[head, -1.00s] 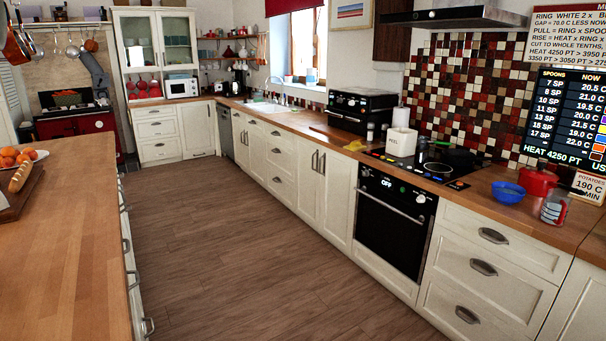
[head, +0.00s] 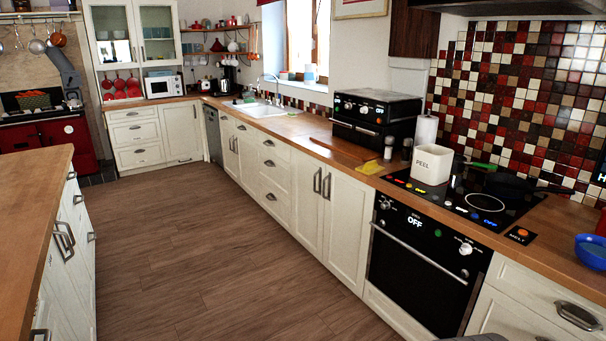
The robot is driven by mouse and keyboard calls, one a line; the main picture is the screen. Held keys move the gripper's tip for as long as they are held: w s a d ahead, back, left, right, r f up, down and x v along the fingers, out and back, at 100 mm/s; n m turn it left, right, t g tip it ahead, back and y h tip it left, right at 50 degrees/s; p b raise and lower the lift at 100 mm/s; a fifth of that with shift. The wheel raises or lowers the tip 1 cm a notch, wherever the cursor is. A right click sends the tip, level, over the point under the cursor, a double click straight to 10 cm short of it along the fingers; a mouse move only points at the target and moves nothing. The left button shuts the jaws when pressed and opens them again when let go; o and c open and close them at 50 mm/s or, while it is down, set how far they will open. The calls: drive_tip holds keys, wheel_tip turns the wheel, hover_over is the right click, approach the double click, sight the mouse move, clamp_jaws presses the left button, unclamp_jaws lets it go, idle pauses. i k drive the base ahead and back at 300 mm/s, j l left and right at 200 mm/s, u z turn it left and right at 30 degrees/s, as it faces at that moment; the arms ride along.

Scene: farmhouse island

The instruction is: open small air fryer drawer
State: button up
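A black two-tier countertop appliance (head: 372,112), which looks like the small air fryer, stands on the wooden counter left of the hob. It has knobs on its upper front and a handle across its lower front. The lower section looks shut. My gripper is not in view. A small grey shape at the bottom edge may be part of my arm, but I cannot tell.
A white PEEL bin (head: 432,165) and paper roll (head: 426,130) stand right of the appliance. A yellow cloth (head: 369,168) lies in front. A built-in oven (head: 418,275) is below the hob (head: 465,195). The wooden floor (head: 200,260) between island (head: 35,200) and counter is clear.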

sight(372, 138)
drive_tip(key=i, duration=0.8)
drive_tip(key=i+z, duration=0.1)
drive_tip(key=i, duration=0.7)
drive_tip(key=i+j, duration=0.15)
drive_tip(key=i, duration=0.7)
drive_tip(key=i+j+z, duration=0.1)
drive_tip(key=i, duration=0.7)
drive_tip(key=i+z, duration=0.3)
drive_tip(key=k+j, duration=0.05)
drive_tip(key=k, duration=0.05)
